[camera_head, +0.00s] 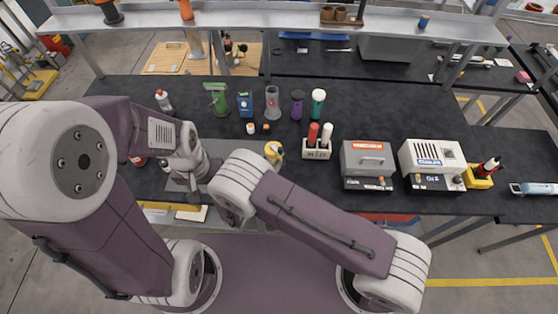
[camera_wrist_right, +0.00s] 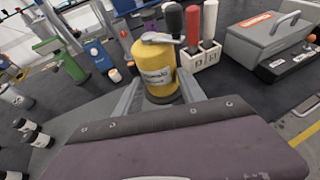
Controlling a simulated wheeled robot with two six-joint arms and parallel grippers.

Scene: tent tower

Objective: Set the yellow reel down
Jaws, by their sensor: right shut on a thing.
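The yellow reel (camera_head: 273,152) stands out near the middle of the bench in the head view. It fills the upper middle of the right wrist view (camera_wrist_right: 157,70), upright between the fingers. My right gripper (camera_wrist_right: 162,94) is shut on it; in the head view my own arm hides most of this gripper. I cannot tell whether the reel's base touches the surface. A grey mat (camera_head: 226,165) lies on the black bench left of the reel. My left gripper (camera_head: 190,188) hangs low over the front of the bench; its finger gap is not clear.
A rack (camera_head: 316,153) with red and white handled tools stands just right of the reel. A green stand (camera_head: 216,99), a blue container (camera_head: 245,103) and several bottles stand behind. The bench (camera_head: 350,110) behind the toolbox is clear.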

